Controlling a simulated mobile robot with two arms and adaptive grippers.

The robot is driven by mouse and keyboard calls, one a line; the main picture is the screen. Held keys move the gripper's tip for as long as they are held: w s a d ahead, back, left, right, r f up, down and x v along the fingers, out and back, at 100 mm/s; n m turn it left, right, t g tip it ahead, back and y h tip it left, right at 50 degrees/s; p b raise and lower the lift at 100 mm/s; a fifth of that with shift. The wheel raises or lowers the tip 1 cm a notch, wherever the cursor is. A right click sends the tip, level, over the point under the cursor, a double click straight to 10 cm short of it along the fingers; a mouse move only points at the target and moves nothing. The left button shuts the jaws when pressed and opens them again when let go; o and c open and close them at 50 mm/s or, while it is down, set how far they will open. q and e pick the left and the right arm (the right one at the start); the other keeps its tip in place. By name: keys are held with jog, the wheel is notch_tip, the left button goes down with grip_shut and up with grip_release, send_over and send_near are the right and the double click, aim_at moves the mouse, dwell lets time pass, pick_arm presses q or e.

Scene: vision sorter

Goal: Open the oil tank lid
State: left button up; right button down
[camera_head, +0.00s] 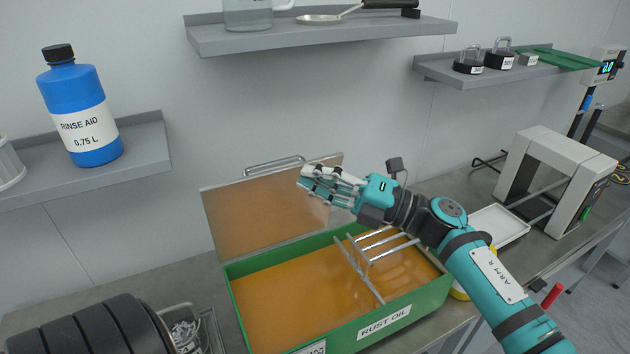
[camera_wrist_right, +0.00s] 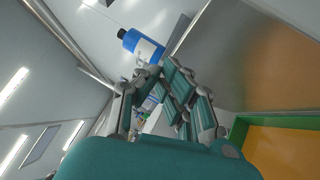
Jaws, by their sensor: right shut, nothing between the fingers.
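The green oil tank (camera_head: 240,314), labelled "RUST OIL", stands on the bench with orange-brown oil (camera_head: 290,310) inside. Its lid (camera_head: 250,220) is raised, standing tilted up along the tank's back edge, with a metal handle (camera_head: 274,166) near its top. A metal rack (camera_head: 375,250) sits in the tank's right part. My right gripper (camera_head: 312,178) is shut and empty, in front of the lid's upper right part, partly covering it. In the right wrist view the gripper (camera_wrist_right: 150,78) is beside the lid (camera_wrist_right: 250,60); contact cannot be told. My left gripper is out of view.
A blue rinse aid bottle (camera_head: 80,108) stands on the left shelf. Another shelf (camera_head: 320,36) hangs above the lid. A white tray (camera_head: 497,225) and a grey-white machine (camera_head: 555,170) are right of the tank.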

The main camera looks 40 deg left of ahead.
jog(key=v, duration=1.1)
jog(key=shift+d, duration=0.35)
jog(key=shift+w+f, duration=0.1)
jog(key=shift+f, duration=0.05)
